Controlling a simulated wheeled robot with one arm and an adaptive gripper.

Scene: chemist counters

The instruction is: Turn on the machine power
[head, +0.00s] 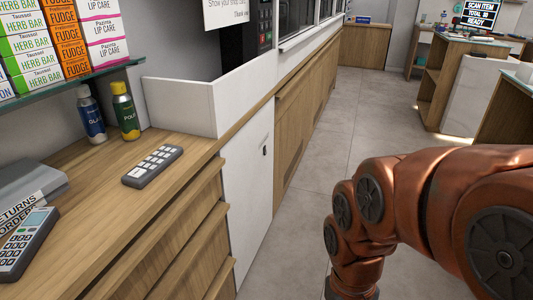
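A machine with a dark front and a keypad (265,18) stands behind the white counter section at the top middle; a sign partly covers its upper part. A small black switch or handle (264,151) sits on the white panel (248,190) below; I cannot tell which. No power marking is readable. My copper arm reaches in from the right over the aisle and bends down to the bottom edge. My gripper is out of the picture, so its state is hidden.
A grey keypad remote (153,166) and a card terminal (27,242) lie on the wooden counter (110,215) at left. Two bottles, one blue (92,115) and one green (125,112), stand under a glass shelf of boxes. The tiled aisle (375,120) is clear toward the back.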

